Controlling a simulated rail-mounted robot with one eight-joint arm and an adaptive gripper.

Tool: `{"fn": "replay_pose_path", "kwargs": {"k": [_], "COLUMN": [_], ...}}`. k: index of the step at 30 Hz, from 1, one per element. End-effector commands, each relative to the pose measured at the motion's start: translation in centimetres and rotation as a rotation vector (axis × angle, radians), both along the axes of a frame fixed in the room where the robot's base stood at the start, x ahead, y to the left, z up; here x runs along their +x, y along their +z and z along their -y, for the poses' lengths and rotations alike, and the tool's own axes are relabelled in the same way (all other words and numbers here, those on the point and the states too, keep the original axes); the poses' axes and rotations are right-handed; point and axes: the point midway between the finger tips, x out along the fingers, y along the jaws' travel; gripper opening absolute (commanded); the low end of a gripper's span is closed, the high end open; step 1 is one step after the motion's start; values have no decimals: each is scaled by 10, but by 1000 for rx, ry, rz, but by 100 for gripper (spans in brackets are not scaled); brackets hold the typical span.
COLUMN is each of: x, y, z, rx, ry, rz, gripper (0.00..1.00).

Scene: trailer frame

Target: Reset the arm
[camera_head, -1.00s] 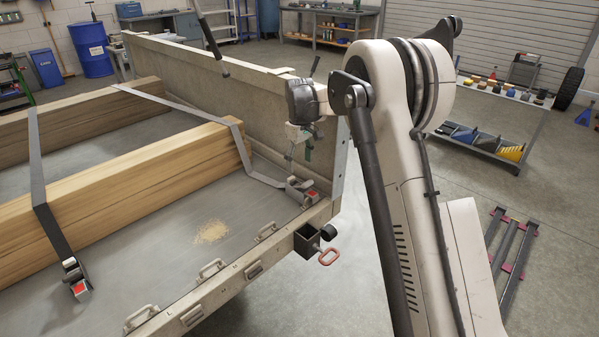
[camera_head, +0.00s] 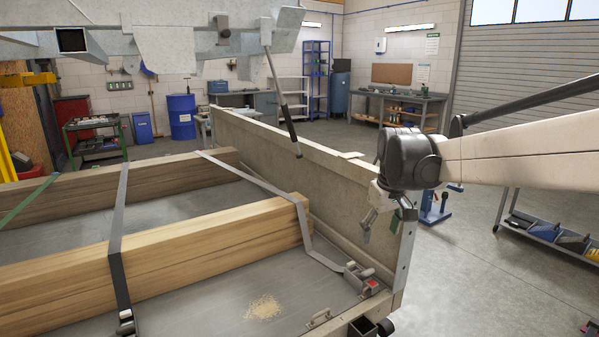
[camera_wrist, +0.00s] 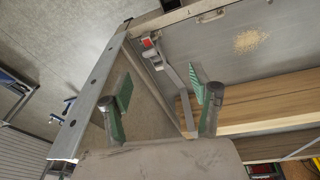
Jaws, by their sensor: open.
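My arm reaches in from the right in the head view, and my gripper (camera_head: 385,218) hangs from its wrist just at the inner side of the trailer's side wall (camera_head: 290,165), near that wall's corner. In the wrist view my gripper (camera_wrist: 163,108) shows two green-padded fingers spread wide apart with nothing between them. Below the fingers lie the wall's top edge (camera_wrist: 92,100) and the trailer bed (camera_wrist: 205,55). The gripper touches nothing that I can make out.
Two timber beams (camera_head: 200,240) lie on the bed under grey straps (camera_head: 118,215). A ratchet buckle (camera_head: 362,280) and a sawdust patch (camera_head: 263,307) are near the corner. A lifted metal structure (camera_head: 150,38) hangs overhead with a strut (camera_head: 281,100). A tool cart (camera_head: 550,235) stands right.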

Motion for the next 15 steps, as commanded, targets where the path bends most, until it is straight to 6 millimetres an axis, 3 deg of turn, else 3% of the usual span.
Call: {"fn": "replay_pose_path", "kwargs": {"k": [6,15], "x": [-59,-137], "y": [21,31], "z": [0,0], "rx": [16,45], "ry": [-58,-138], "rz": [66,160], "gripper": [58,58]}}
